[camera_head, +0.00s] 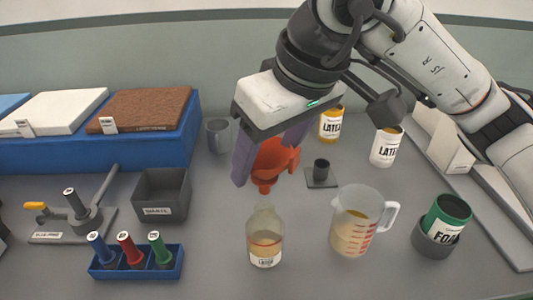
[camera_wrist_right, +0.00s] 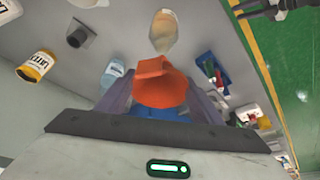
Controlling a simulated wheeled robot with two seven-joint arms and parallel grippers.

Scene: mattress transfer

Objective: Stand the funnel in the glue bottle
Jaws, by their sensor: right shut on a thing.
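The orange funnel (camera_head: 275,160) is held between the fingers of my right gripper (camera_head: 268,156), its spout pointing down. It also shows in the wrist view (camera_wrist_right: 163,82), with the right gripper's fingers (camera_wrist_right: 162,100) on both sides of it. The glue bottle (camera_head: 265,240) stands upright on the table, clear glass with amber liquid low inside and a small label. In the head view the spout tip shows just above the bottle's mouth, with a small gap between them. The depth offset is hard to judge. My left gripper is not in view.
A measuring jug (camera_head: 355,222) stands right of the bottle. A blue rack (camera_head: 135,262) with colored tubes and a grey bin (camera_head: 163,195) are on the left. A grey mug (camera_head: 219,135), a black stand (camera_head: 321,172) and latex cans (camera_head: 386,146) stand behind. A green can (camera_head: 447,216) is at the right.

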